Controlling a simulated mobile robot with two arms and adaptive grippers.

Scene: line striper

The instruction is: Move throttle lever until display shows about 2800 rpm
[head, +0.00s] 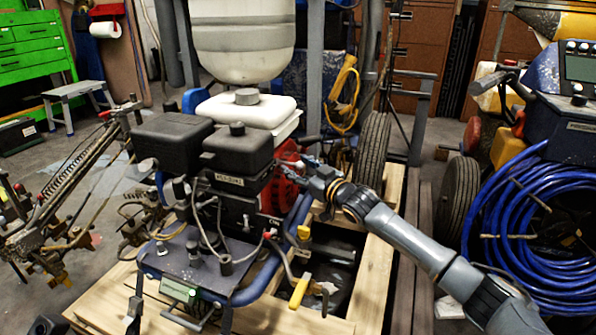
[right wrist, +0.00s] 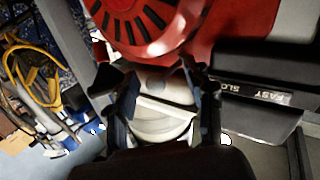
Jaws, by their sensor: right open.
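The striper's engine (head: 235,165) stands in the middle of the head view, with black covers and a red starter housing (head: 287,185) on its right side. My right gripper (head: 308,168) is open beside that housing. In the right wrist view its fingers (right wrist: 163,100) are spread on either side of a pale rounded part, below the red slotted housing (right wrist: 145,22); contact cannot be told. A black panel with a FAST/SLOW label (right wrist: 265,95) is right of the fingers. I cannot make out the throttle lever. A small greenish panel (head: 179,290) shows low at the front; no rpm figure is readable.
A white tank (head: 243,40) hangs above the engine. The machine stands on a wooden pallet (head: 372,285). Coiled blue hose (head: 530,215) is at right, and a spring-fitted arm assembly (head: 65,195) at left. A wheel (head: 373,150) stands behind my right gripper.

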